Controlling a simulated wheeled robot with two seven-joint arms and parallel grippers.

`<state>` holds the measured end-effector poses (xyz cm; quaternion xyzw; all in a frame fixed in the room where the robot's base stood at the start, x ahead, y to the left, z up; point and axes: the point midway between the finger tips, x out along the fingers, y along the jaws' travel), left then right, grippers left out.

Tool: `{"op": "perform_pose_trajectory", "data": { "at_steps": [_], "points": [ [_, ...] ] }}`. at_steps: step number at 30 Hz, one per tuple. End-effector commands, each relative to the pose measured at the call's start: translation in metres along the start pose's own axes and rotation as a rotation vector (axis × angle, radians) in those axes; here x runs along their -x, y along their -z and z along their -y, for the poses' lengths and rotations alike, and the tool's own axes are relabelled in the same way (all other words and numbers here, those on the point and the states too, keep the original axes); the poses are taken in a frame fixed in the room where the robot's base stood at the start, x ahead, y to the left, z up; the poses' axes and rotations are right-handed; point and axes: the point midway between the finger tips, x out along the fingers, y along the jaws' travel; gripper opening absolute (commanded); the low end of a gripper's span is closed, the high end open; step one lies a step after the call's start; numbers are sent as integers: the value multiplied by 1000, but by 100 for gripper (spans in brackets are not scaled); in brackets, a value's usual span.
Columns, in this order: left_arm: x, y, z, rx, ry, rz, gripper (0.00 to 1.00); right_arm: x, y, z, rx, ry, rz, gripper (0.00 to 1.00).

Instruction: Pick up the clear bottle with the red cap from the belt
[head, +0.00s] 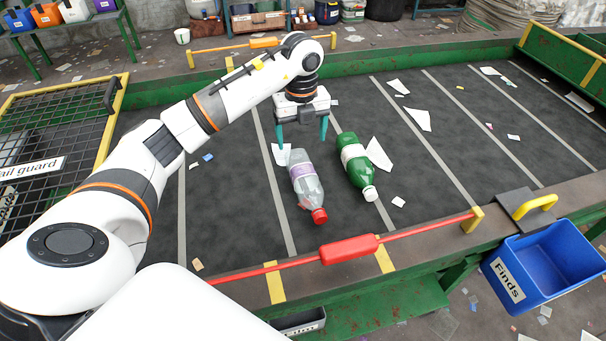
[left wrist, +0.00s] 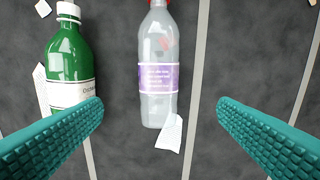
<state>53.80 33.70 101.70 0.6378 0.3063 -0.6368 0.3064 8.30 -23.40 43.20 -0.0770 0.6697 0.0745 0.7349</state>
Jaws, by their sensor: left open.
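The clear bottle (head: 306,186) with a red cap and a purple label lies on the dark belt (head: 230,225), its cap toward the near edge. In the left wrist view the clear bottle (left wrist: 158,72) lies beyond the fingertips, between their lines. My left gripper (head: 302,138) is open and empty, above the belt at the bottle's far end. Its teal fingers (left wrist: 160,112) are wide apart and do not appear to touch the bottle. My right gripper is not in view.
A green bottle (head: 356,168) with a white cap lies close to the right of the clear bottle. Paper scraps (head: 419,119) lie around. A red-handled bar (head: 348,249) runs along the near edge. A blue Finds bin (head: 545,262) hangs at the right.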

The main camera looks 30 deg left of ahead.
Motion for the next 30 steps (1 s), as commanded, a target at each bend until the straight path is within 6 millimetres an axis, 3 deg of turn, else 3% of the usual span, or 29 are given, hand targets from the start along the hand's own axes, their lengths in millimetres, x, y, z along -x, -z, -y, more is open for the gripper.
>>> {"op": "perform_pose_trajectory", "data": {
  "at_steps": [12, 19, 25, 30],
  "points": [
    [-63, -1, 0, 1, 3, 3, 82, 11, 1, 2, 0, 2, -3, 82],
    [-79, -3, 0, 0, 2, 2, 82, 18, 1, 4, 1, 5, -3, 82],
    [-110, -9, -1, 1, 3, 4, 82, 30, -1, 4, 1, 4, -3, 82],
    [-123, -8, -1, 0, 1, 1, 82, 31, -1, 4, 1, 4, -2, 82]
  ]
}}
